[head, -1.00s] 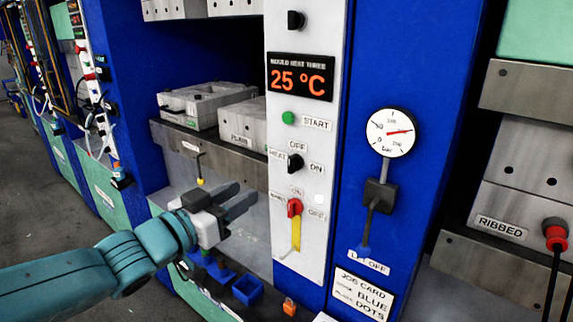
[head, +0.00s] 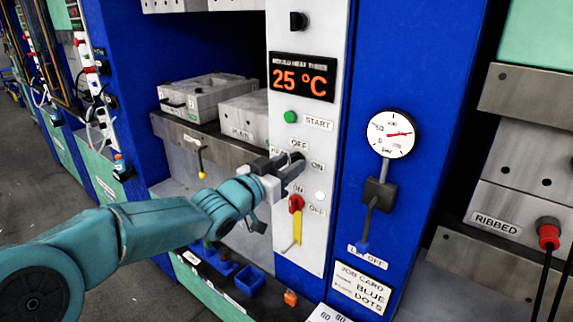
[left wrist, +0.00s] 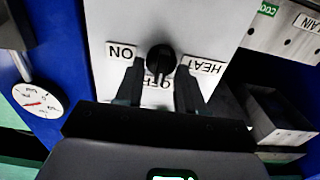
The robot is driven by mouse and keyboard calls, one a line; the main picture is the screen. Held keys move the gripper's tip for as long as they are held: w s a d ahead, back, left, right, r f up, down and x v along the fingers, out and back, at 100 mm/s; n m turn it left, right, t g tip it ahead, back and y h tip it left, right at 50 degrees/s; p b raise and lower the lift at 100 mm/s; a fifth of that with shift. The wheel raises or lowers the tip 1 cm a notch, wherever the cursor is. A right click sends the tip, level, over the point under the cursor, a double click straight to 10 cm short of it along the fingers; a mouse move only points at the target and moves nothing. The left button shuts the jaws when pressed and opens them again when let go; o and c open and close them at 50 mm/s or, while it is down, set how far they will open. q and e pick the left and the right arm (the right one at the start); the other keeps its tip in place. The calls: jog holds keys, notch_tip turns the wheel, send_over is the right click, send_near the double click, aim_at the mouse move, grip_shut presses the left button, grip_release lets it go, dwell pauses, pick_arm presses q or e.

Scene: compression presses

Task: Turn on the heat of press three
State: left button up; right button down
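The heat knob (left wrist: 161,58) of press three is black, on the white panel (left wrist: 120,22) between the ON and HEAT labels, with OFF beside it; the wrist view is upside down. Its grip appears to point toward OFF. My left gripper (head: 289,168) is at the knob and hides most of it in the head view. In the left wrist view the gripper (left wrist: 160,88) is open, one dark finger on each side just short of the knob; contact is not clear. The mould heat three display (head: 302,77) reads 25 °C. My right gripper is out of view.
A green START button (head: 291,117) is above the knob. A red and yellow switch lever (head: 296,215) is just below my gripper. A gauge (head: 390,134) and a grey lever (head: 376,203) stand to the right. Mould blocks (head: 205,95) sit on the press at left.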

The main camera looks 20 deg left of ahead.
pick_arm(q)
jog(key=shift+a, duration=0.1)
grip_shut()
jog(key=m+b, duration=0.3)
jog(key=m, duration=0.3)
jog(key=m+b, duration=0.4)
jog(key=m, duration=0.2)
jog(key=m+b, duration=0.3)
jog(key=m, duration=0.2)
jog(key=shift+d+f+m, duration=0.25)
jog(key=shift+m, duration=0.15)
dwell(0.5)
grip_release()
jog(key=shift+s+b, duration=0.1)
jog(key=shift+b, duration=0.2)
